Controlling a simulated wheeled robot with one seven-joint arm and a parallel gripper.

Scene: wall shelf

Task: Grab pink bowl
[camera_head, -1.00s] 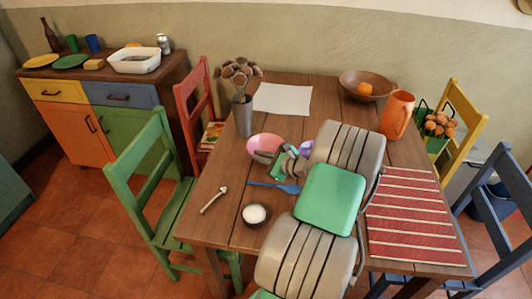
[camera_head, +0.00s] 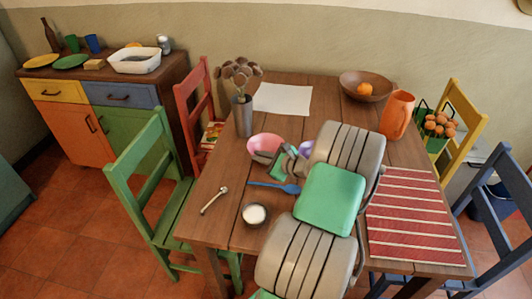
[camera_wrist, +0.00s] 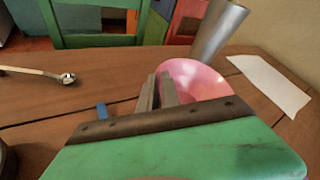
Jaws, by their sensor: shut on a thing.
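The pink bowl (camera_head: 263,145) is on the wooden table, just in front of the grey vase. It also shows in the wrist view (camera_wrist: 198,82), tilted with its inside toward the camera. My gripper (camera_head: 281,155) reaches it from the right. In the wrist view my gripper's two grey fingers (camera_wrist: 158,92) are close together at the bowl's near left rim and shut on it. The lower part of the bowl is hidden behind the fingers and the gripper body.
The grey vase (camera_head: 243,117) with dark flowers stands right behind the bowl. A white sheet (camera_head: 282,99) lies behind it. A blue utensil (camera_head: 274,186), a small white-filled bowl (camera_head: 255,213) and a spoon-like utensil (camera_head: 214,201) lie in front. An orange jug (camera_head: 397,115) stands to the right.

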